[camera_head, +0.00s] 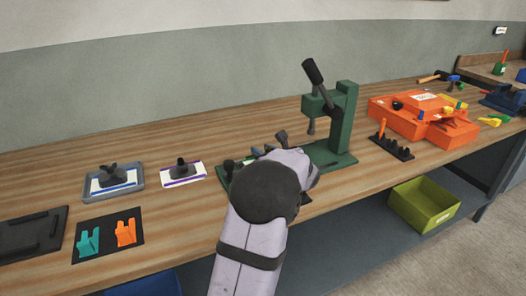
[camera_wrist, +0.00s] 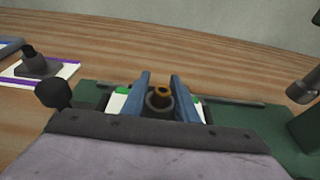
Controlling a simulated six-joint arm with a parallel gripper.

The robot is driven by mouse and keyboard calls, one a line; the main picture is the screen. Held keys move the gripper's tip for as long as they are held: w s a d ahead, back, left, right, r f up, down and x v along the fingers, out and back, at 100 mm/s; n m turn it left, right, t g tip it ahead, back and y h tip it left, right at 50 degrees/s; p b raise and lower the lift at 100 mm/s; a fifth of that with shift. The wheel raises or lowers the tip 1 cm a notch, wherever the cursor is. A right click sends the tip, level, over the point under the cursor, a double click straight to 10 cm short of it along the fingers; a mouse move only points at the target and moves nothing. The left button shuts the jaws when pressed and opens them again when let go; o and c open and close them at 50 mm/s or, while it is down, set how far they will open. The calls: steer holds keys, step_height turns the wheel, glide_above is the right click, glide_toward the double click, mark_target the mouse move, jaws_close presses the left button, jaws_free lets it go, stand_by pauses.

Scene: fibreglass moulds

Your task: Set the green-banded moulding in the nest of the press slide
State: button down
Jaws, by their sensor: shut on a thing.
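In the wrist view my gripper (camera_wrist: 161,82) has its two blue fingers closed on the dark upright boss of the green-banded moulding (camera_wrist: 117,102). White plate and green band show on both sides of the fingers. The moulding is over the green base of the press slide (camera_wrist: 90,92); I cannot tell whether it is seated in the nest or just above it. The nest is mostly hidden by the moulding and my wrist. In the head view my arm hides the moulding; the green press (camera_head: 345,125) stands just to the right.
A purple-banded moulding (camera_head: 196,178) lies left of the press; a blue-banded one sits in a grey tray (camera_head: 139,178). A black ball knob (camera_wrist: 53,93) is close to my gripper's left. The press ram (camera_wrist: 303,90) is to the right. An orange fixture (camera_head: 385,112) stands farther right.

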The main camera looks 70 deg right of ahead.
steer(key=shift+f, duration=0.15)
steer(key=c, duration=1.4)
jaws_free()
steer(key=shift+r, duration=0.3)
steer(key=shift+s+a+r+p, duration=0.1)
steer(key=shift+s+p, duration=0.05)
steer(key=shift+p, duration=0.15)
steer(key=b+v, duration=0.1)
steer(key=v, duration=1)
steer(key=shift+s+a+r, duration=0.1)
steer(key=shift+s+a, duration=0.05)
steer(key=shift+a, duration=0.1)
